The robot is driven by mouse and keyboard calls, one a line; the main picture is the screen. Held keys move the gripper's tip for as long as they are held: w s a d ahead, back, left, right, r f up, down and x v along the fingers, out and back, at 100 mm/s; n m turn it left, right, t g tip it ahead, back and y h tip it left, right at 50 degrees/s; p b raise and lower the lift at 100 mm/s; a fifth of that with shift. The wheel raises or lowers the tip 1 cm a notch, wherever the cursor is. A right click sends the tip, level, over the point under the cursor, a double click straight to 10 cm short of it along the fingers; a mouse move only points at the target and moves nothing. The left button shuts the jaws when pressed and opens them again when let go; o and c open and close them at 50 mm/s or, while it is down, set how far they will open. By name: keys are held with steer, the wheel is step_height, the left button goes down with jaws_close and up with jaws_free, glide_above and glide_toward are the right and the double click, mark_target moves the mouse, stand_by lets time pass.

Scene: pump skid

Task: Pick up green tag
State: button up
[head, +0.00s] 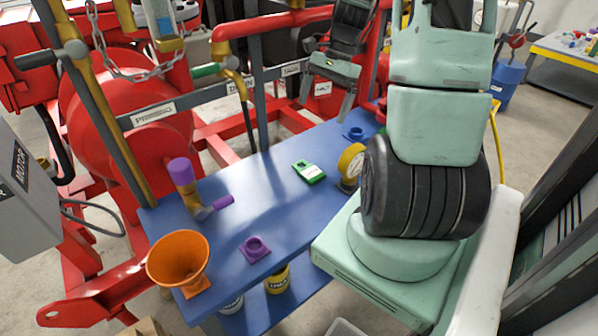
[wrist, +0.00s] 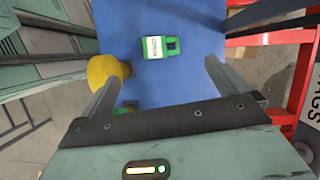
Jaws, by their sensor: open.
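The green tag (head: 309,171) lies flat on the blue bench, right of its middle. In the wrist view the tag (wrist: 158,45) has a white label and a dark hole at one end, and lies beyond the fingertips. My gripper (head: 325,108) hangs above the bench, behind and above the tag in the head view. In the wrist view my gripper (wrist: 162,72) has its two fingers wide apart with nothing between them. It is not touching the tag.
A yellow-rimmed gauge (head: 351,165) stands right of the tag, and shows near the left finger in the wrist view (wrist: 105,70). A purple square fitting (head: 255,249), an orange funnel (head: 178,260) and a purple-handled valve (head: 186,180) are farther left. Red pipe framing (head: 270,25) runs behind.

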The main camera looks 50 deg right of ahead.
steer(key=d+m, duration=0.1)
steer(key=d, duration=0.2)
glide_toward(308, 169)
steer(key=f, duration=0.2)
steer(key=shift+a+f+m+p, duration=0.3)
steer(key=shift+a+p, duration=0.05)
steer(key=shift+a, duration=0.05)
steer(key=shift+t, duration=0.3)
steer(key=shift+p+x, duration=0.45)
steer(key=shift+x, duration=2.2)
steer(key=shift+s+a, duration=0.1)
steer(key=c, duration=0.9)
